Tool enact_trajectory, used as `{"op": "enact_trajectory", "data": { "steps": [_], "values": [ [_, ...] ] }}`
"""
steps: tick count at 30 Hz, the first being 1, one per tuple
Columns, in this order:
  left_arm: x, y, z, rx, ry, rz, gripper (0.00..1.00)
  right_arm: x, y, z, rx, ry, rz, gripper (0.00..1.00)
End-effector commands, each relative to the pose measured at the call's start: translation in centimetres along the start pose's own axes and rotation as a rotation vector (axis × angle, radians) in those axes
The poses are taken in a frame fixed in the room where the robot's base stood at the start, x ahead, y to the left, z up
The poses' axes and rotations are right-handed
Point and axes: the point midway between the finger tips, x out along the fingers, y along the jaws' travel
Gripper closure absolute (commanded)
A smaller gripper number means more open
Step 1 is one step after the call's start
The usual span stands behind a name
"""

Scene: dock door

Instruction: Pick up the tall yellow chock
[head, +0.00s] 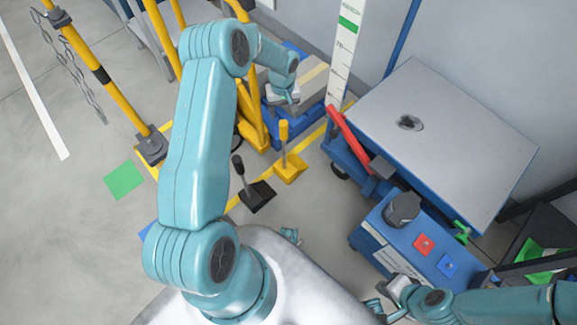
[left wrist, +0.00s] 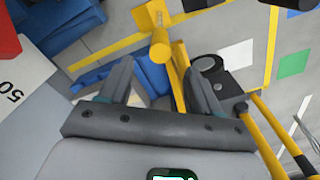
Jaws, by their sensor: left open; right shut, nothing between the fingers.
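The tall yellow chock (head: 289,168) stands upright on the floor, its yellow-topped handle rising from a wedge base. In the left wrist view the yellow chock (left wrist: 160,52) shows end-on, its handle top just past the gap between my fingers. My left gripper (head: 289,97) is open and empty, above and beyond the chock in the head view. It also shows in the left wrist view (left wrist: 160,70), with the fingers apart and not around the handle. My right gripper (head: 378,307) is shut and empty at the lower right, far from the chock.
A black chock (head: 258,196) stands left of the yellow one. Yellow posts (head: 248,110) and a blue base with a grey box (head: 305,85) are close to my left gripper. A blue cart with a grey top (head: 440,135) and a red bar (head: 350,138) stand to the right.

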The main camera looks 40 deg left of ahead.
Motion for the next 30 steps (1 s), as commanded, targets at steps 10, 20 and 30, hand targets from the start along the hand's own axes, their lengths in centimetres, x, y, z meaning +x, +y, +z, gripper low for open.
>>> {"op": "enact_trajectory", "data": {
  "steps": [10,20,30],
  "values": [
    [4.2,-0.2,0.1,0.000,0.000,0.000,0.37,1.0,0.4,0.0,0.000,0.000,0.000,1.00],
    [8.5,-0.1,-0.5,-0.002,0.000,0.001,0.37,2.1,0.8,0.0,0.000,0.000,0.000,1.00],
    [8.5,0.0,-0.6,-0.002,0.001,0.001,0.73,2.1,0.8,0.0,0.000,0.000,0.000,1.00]
  ]
}}
